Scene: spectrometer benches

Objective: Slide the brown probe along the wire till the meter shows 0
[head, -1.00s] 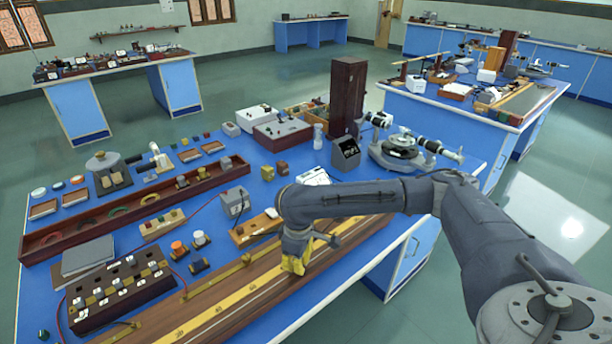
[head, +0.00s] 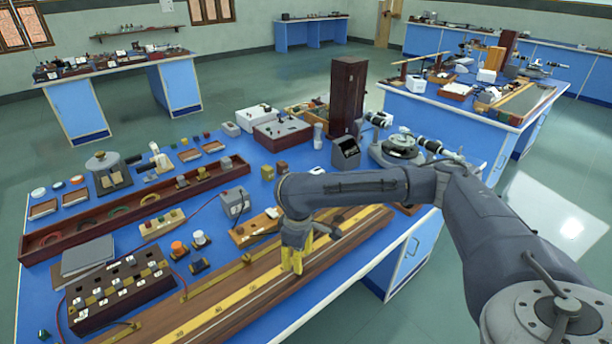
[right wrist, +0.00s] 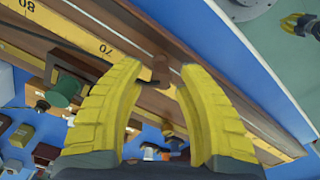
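My right gripper (head: 292,270) points down over the long wooden wire board (head: 160,325) with its yellow scale. In the right wrist view its two yellow fingers (right wrist: 162,75) are apart. A small brown piece, seemingly the brown probe (right wrist: 160,70), shows between and beyond the fingertips near the wire; I cannot tell whether either finger touches it. The scale (right wrist: 65,22) reads 70 and 80 there. A dark slant-faced box (head: 346,153), perhaps the meter, stands at the back; its reading is illegible. A gripper with yellow fingers, seemingly my left (right wrist: 296,22), shows over the floor.
A resistance box (head: 118,290) with several plugs stands left of the board. A grey box (head: 235,203) and a small wooden key board (head: 255,229) sit behind it. A spectrometer (head: 400,150) and tall dark wooden box (head: 347,95) stand farther back. The blue bench edge runs along the front.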

